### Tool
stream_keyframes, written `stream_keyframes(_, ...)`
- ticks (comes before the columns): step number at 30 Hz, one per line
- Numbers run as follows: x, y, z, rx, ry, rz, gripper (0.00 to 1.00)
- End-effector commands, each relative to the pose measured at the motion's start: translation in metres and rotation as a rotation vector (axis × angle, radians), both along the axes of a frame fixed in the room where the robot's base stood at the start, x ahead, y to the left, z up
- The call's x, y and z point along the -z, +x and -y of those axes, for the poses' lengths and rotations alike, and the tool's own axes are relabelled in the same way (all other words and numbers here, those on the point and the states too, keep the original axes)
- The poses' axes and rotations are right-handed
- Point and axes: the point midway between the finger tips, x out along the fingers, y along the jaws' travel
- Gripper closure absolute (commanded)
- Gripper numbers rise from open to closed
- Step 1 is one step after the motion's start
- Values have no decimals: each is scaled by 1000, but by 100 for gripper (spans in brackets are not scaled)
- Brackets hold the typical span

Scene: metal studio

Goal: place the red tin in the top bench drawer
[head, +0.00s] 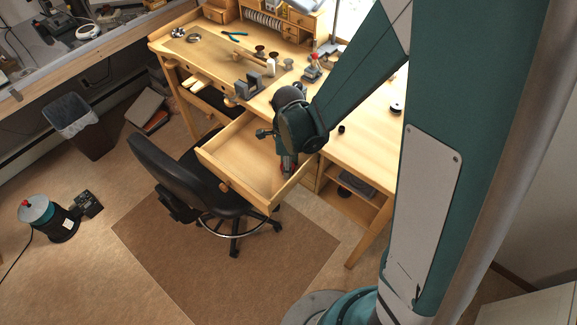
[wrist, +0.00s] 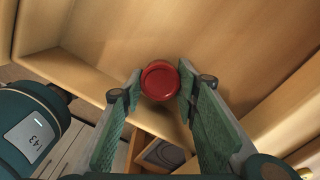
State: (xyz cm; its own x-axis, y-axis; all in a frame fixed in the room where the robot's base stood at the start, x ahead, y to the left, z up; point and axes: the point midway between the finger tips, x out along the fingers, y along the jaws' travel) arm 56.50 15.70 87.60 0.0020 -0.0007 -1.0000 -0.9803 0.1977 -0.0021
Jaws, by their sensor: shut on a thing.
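The red tin (wrist: 160,80) is round and sits between the two fingertips of my gripper (wrist: 158,92) in the wrist view. The fingers are shut on it. I cannot tell whether the tin touches the drawer floor.
A black office chair (head: 180,175) stands just left of the drawer. The wooden bench (head: 365,140) holds several tools, with a grey block (head: 248,86) near its edge. Open shelves (head: 350,195) lie under its right part. A waste bin (head: 78,125) stands at the left.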

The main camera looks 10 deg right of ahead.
Motion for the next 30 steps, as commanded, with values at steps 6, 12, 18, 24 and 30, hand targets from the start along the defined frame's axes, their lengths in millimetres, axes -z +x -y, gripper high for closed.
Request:
stream_keyframes(6, 1, 0, 0, 0, 0, 0, 81)
stream_keyframes(12, 3, 0, 0, 0, 0, 0, 60)
stream_keyframes(18, 3, 0, 0, 0, 0, 0, 54)
stream_keyframes(24, 2, 0, 0, 0, 0, 0, 54)
stream_keyframes(30, -2, 0, 0, 0, 0, 0, 54)
